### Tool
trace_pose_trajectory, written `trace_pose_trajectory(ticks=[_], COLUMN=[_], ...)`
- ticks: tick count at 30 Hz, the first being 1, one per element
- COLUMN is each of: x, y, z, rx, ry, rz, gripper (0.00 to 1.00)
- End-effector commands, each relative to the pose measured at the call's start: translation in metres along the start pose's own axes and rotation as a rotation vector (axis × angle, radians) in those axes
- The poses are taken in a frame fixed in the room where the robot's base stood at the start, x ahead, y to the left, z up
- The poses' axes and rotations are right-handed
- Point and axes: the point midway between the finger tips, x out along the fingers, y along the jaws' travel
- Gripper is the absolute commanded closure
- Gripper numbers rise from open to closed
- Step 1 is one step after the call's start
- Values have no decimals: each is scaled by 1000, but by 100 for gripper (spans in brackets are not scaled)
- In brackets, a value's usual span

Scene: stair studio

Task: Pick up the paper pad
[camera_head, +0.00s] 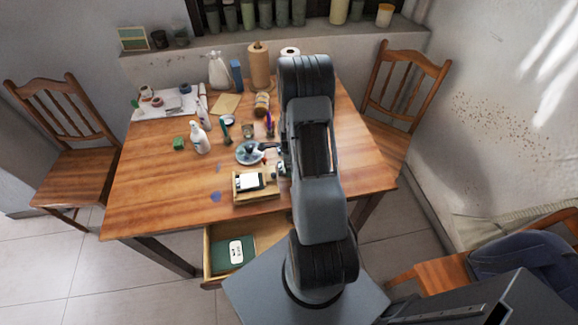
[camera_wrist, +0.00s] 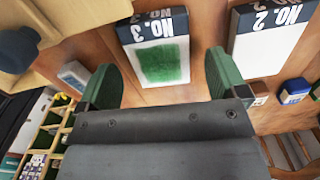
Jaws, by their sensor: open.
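A small white pad with a dark edge (camera_head: 249,181) lies in a shallow wooden tray (camera_head: 255,196) near the table's front edge. It looks like the paper pad, but it is too small to be sure. My gripper (camera_wrist: 162,78) is open, with two green fingers apart and nothing between them. In the wrist view, a white sheet with a dark "NO. 3" header and a green patch (camera_wrist: 163,62) shows beyond the fingers. A plain white "NO. 2" sheet (camera_wrist: 266,50) is to its right. In the head view my arm mostly hides the gripper, just right of the tray.
A disc-shaped item (camera_head: 248,152) stands behind the tray. A white spray bottle (camera_head: 200,140), a paper roll (camera_head: 259,66) and other bottles stand farther back. An open drawer (camera_head: 262,232) below the table holds a dark green item (camera_head: 233,254). The table's left front is mostly clear.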

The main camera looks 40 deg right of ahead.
Motion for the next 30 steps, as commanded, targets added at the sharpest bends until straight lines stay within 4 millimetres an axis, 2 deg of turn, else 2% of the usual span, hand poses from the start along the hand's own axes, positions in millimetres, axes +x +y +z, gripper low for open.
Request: trace_pose_trajectory(ticks=[4,12,27,30], x=[11,13,13,13], y=[0,0,0,0], z=[0,0,0,0], rx=[0,0,0,0], ry=[0,0,0,0], rz=[1,-1,0,0], gripper=[8,8,56,63])
